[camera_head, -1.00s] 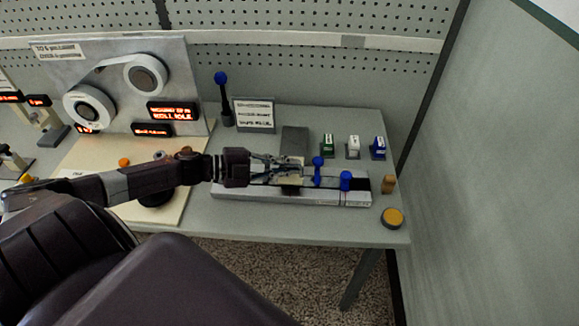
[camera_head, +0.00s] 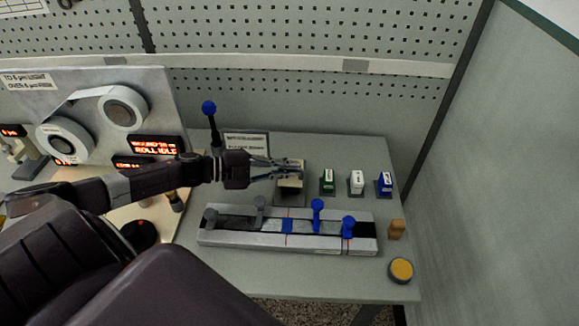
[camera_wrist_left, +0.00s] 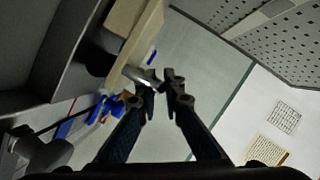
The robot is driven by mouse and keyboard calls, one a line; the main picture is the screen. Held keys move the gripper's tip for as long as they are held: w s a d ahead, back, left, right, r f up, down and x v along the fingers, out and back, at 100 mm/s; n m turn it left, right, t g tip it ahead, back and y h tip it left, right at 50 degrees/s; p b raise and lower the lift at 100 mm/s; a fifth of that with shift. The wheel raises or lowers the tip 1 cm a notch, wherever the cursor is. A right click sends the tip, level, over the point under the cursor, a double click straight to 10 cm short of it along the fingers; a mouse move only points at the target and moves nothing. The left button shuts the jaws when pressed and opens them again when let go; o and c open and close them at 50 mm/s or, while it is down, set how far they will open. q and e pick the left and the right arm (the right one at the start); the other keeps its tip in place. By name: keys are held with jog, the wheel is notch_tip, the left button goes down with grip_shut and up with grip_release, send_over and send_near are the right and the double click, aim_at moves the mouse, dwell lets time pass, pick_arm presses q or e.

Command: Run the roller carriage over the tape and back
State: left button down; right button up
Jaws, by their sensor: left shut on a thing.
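The roller carriage (camera_head: 290,183), a small beige block with a dark roller, is at the tips of my left gripper (camera_head: 286,168). The gripper is shut on it, over the dark grey pad (camera_head: 291,199) behind the track; I cannot tell whether it rests there. In the left wrist view the tan carriage body (camera_wrist_left: 138,35) is beside my left gripper (camera_wrist_left: 160,80), whose tips close on a small metal part. The blue tape (camera_head: 287,227) lies across the middle of the splice track (camera_head: 222,238). My right gripper is not in view.
Green, white and blue small dispensers (camera_head: 356,182) stand right of the pad. A blue-knobbed lever (camera_head: 209,109) and a sign (camera_head: 246,142) stand behind. A wooden peg (camera_head: 397,229) and a yellow button (camera_head: 401,269) are at the right. A reel panel (camera_head: 95,85) is at the left.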

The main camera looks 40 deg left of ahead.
pick_arm(q)
jog(key=c, duration=2.4)
grip_release()
jog(key=shift+w+a+r, duration=0.1)
jog(key=shift+w+a, duration=0.1)
jog(key=o, duration=0.3)
jog(key=shift+o, duration=0.3)
jog(key=shift+s+a, duration=0.35)
jog(key=shift+s, duration=0.1)
jog(key=v, duration=1)
jog(key=shift+s+a, duration=0.25)
jog(key=shift+a, duration=0.05)
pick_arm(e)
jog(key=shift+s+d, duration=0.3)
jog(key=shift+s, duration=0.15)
pick_arm(q)
jog(key=shift+r, duration=0.1)
